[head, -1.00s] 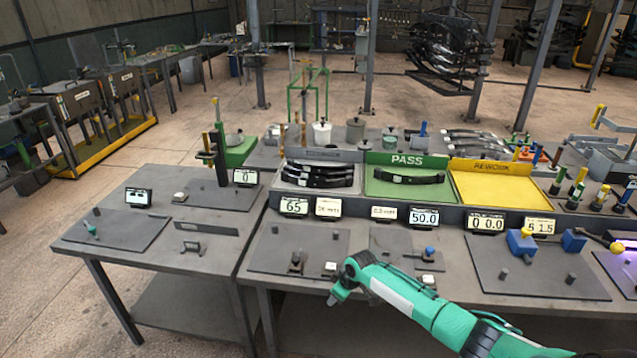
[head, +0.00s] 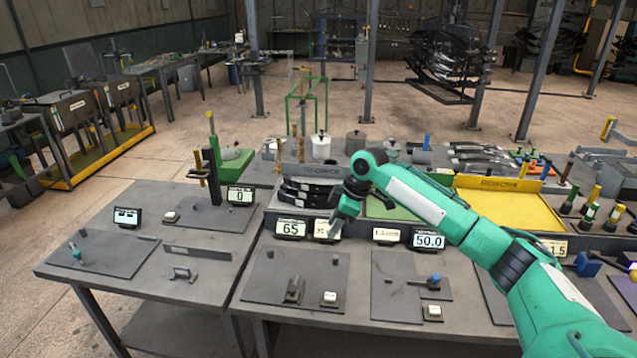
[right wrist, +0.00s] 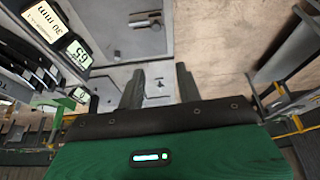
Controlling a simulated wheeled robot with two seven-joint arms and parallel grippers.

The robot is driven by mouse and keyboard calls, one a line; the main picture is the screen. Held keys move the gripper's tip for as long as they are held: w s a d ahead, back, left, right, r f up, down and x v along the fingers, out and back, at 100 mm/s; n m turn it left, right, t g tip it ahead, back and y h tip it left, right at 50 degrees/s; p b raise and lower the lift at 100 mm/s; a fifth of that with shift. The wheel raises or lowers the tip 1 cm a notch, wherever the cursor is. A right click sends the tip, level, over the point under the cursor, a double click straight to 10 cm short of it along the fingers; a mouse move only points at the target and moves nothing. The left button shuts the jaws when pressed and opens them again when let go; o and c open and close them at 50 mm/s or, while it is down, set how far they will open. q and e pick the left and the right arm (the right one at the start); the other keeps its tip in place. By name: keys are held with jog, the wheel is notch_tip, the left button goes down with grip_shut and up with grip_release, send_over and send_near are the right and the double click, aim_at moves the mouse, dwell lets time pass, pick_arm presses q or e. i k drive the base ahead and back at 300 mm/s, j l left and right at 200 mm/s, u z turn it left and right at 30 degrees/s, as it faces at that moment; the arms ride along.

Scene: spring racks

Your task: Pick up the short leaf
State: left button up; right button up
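Several dark curved leaves lie stacked in the grey tray at the back of the bench; their left ends (head: 298,190) show in the head view. Leaves (right wrist: 30,62) also show at the left edge of the right wrist view. I cannot tell which one is the short leaf. My right gripper (head: 332,231) hangs in front of the tray's right part, over the display row. In the right wrist view its two fingers (right wrist: 160,90) are apart with nothing between them. My left gripper is out of view.
My right arm covers most of the green tray (head: 388,209). The yellow rework tray (head: 510,212) is to its right. Displays reading 65 (head: 291,228) and 50.0 (head: 429,240) line the front ledge. The dark plate (head: 295,277) before them has small fixtures.

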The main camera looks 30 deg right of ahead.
aim_at(295, 184)
jog(key=i+l, duration=1.3)
jog(key=i, duration=0.15)
